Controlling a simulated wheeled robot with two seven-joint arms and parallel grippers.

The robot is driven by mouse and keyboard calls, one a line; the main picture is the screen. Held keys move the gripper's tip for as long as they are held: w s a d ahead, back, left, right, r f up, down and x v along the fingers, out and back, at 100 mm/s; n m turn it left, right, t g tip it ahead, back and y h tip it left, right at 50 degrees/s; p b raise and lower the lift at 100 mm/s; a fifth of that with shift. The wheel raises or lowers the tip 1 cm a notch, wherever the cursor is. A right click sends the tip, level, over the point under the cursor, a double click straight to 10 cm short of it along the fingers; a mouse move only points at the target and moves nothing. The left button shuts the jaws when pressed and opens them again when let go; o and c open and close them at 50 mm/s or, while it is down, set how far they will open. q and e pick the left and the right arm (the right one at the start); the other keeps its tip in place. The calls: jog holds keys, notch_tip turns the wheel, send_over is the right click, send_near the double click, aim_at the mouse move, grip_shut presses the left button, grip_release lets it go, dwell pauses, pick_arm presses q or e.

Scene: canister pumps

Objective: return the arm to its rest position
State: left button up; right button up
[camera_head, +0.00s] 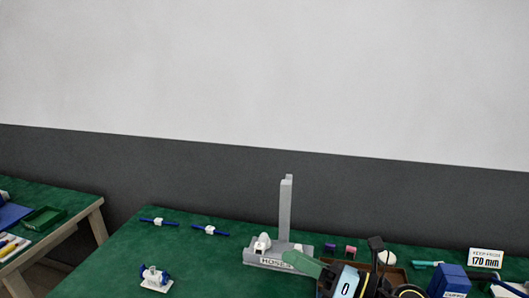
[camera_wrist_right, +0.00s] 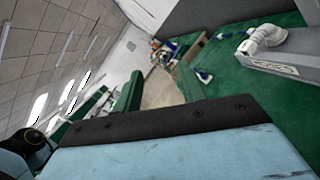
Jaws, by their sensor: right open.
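My right gripper (camera_head: 304,263) shows at the lower right of the head view, with a green finger-like part reaching left from a pale blue block marked 0. It is open, and I see nothing held in it. It overlaps the front right of a grey stand (camera_head: 286,215) with a tall post and a HOSES label. In the right wrist view, a pale blue and black part of my own arm fills the foreground. A dark green part (camera_wrist_right: 130,93) juts out beyond it. My left gripper is not in view.
The green table (camera_head: 110,270) holds two blue-and-white fittings (camera_head: 159,222) (camera_head: 210,230) and a blue-and-white valve (camera_head: 155,278). A brown tray (camera_head: 397,273), a blue box (camera_head: 449,281) and a KEEP FROM 170 mm sign (camera_head: 486,258) are at right. A second table (camera_head: 62,243) stands at left.

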jog(key=d+f+m+t+h, duration=0.2)
jog(key=d+m+t+h, duration=0.35)
jog(key=m, duration=0.75)
jog(key=d+f+m+t+h, duration=0.1)
jog(key=d+m+t+h, duration=0.2)
jog(key=d+m+h, duration=0.65)
jog(key=s+d+f+m+g+h, duration=0.1)
jog(key=s+f+m+g+h, duration=0.3)
jog(key=f+m, duration=0.4)
jog(key=s+f+m+g+y, duration=0.1)
jog(key=s+f+m+g, duration=0.35)
jog(key=s, duration=0.55)
jog(key=s+f+m+g+y, duration=0.25)
jog(key=s+f+g, duration=0.35)
jog(key=s, duration=0.4)
notch_tip(320, 180, down, 22)
jog(key=s+f+g, duration=0.1)
jog(key=s, duration=0.1)
jog(key=s+d+f+g+h, duration=0.1)
jog(key=s+d+f, duration=0.1)
jog(key=s+f, duration=1.3)
jog(key=shift+s+g, duration=0.25)
jog(key=shift+g, duration=0.05)
